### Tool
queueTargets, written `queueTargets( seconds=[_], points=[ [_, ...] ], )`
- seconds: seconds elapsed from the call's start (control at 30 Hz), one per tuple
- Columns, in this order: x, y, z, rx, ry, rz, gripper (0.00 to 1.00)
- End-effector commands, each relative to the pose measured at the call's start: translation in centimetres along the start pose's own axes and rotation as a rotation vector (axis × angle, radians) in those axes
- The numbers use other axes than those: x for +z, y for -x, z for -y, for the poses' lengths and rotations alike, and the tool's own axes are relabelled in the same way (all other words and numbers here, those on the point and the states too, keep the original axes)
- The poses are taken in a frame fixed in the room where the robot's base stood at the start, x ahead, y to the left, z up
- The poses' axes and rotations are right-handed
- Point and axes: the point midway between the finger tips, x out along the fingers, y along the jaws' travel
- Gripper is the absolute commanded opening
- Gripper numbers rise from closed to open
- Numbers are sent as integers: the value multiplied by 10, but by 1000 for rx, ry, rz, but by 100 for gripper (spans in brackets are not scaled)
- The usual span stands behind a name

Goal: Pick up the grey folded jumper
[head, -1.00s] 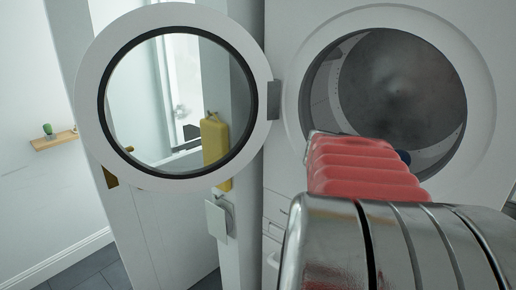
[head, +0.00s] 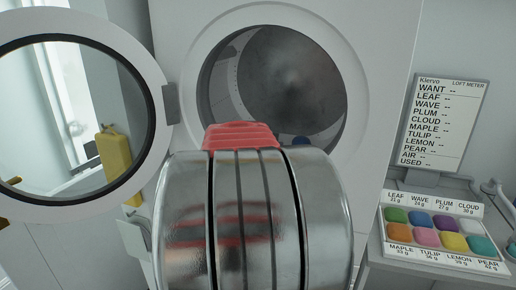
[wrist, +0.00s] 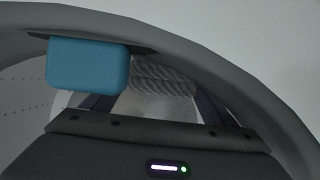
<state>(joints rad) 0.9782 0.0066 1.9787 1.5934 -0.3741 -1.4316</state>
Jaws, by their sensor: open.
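A grey cable-knit thing, which looks like the folded jumper (wrist: 162,76), lies inside the round opening in the wrist view. Its lower part is hidden behind my gripper. My gripper (wrist: 150,103) is open, its two dark fingers showing at either side just below the knit. I see no contact between them. A smooth blue block-like thing (wrist: 88,65) sits just left of the jumper. In the head view my arm covers the gripper, and I cannot make out the jumper there.
The machine's drum opening (head: 285,85) faces me, its round door (head: 150,75) swung open to the left. A yellow bottle (head: 115,155) is beyond the door. At right are a tray of coloured blocks (head: 440,262) and a list board (head: 444,125).

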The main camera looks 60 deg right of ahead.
Motion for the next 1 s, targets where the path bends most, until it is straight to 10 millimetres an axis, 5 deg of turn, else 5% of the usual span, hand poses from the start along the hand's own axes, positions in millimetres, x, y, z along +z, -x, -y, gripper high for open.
queueTargets(
  seconds=[0.37,1.0],
  points=[
    [0,0,0,0,0,0,79],
    [0,0,0,0,0,0,34]
  ],
)
